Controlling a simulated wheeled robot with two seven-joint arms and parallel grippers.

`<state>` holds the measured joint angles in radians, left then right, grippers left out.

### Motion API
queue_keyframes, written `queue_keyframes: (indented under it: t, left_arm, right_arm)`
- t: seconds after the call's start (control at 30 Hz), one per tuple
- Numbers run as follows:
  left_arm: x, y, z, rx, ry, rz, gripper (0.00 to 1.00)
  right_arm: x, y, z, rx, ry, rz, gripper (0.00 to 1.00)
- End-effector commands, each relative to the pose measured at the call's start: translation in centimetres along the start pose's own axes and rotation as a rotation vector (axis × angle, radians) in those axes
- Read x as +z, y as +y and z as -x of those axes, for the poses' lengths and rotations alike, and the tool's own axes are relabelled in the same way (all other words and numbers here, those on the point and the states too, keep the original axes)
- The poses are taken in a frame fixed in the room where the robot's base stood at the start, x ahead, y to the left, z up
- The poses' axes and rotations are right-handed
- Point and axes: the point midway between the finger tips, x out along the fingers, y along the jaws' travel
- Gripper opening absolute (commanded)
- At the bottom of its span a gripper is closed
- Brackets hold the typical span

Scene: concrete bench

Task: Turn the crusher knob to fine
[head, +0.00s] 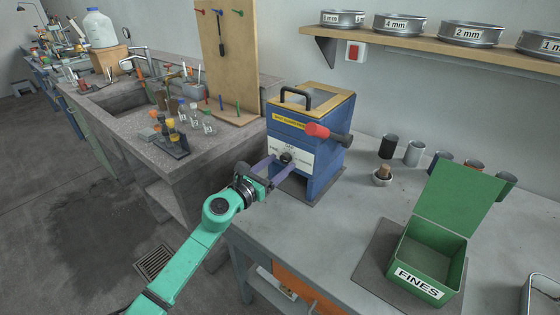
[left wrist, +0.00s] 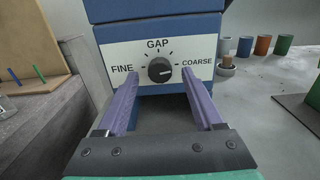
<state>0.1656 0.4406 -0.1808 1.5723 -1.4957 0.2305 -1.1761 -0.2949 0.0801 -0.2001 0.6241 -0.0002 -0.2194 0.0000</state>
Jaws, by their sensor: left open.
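The crusher (head: 310,135) is a blue box with a yellow-rimmed top, a black handle and a red-knobbed lever on its side. Its black round knob (left wrist: 160,70) sits on a white GAP panel (left wrist: 200,50), with FINE at the left and COARSE at the right. The knob's light mark seems to lie toward the COARSE side. The knob also shows in the head view (head: 286,158). My left gripper (left wrist: 156,74) is open, its purple fingers pointing at the panel with the knob between them in the picture. I cannot tell whether they touch it. My right gripper is not in view.
A green FINES box (head: 429,262) with its lid up stands on a dark mat at the right. Several small cups (head: 414,152) stand behind it. A sink bench with bottles and a wooden tool board (head: 228,60) are at the left. The bench top right of the crusher is partly clear.

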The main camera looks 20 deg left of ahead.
Motion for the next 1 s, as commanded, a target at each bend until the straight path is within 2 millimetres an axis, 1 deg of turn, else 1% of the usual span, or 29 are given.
queue_keyframes:
  t: [0.03, 0.1, 0.3, 0.33, 0.37, 0.4, 0.47, 0.5, 0.77, 1.0]
  left_arm:
    - [0.05, -0.02, -0.53, 0.0, -0.001, 0.001, 0.69]
    - [0.04, -0.04, -0.89, -0.001, -0.001, 0.0, 0.69]
    - [-0.01, -0.04, -0.93, -0.001, 0.0, 0.0, 0.69]
    - [-0.01, -0.04, -0.93, -0.001, 0.0, 0.0, 0.65]
    - [-0.01, -0.04, -0.92, -0.001, 0.0, 0.0, 0.54]
    - [-0.01, -0.03, -0.92, -0.001, 0.0, 0.0, 0.38]
    - [-0.01, -0.03, -0.91, -0.001, 0.0, 0.0, 0.15]
    - [-0.01, -0.03, -0.91, -0.001, 0.0, 0.001, 0.0]
    - [0.0, -0.03, -0.89, -0.001, 0.0, 0.011, 0.0]
    - [0.05, -0.06, -0.89, 0.0, 0.001, 0.088, 0.0]
  right_arm:
    - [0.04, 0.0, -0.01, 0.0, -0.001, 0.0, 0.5]
    - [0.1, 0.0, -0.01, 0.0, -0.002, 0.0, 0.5]
    - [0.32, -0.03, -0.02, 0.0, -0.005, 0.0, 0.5]
    - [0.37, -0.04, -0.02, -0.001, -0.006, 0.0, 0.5]
    - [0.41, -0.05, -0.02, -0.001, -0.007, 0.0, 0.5]
    - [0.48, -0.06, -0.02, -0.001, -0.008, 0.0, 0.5]
    - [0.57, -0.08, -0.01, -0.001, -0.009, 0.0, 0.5]
    - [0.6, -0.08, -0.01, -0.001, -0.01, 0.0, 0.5]
    - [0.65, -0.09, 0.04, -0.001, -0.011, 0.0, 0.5]
    - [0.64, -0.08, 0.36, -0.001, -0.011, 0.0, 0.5]
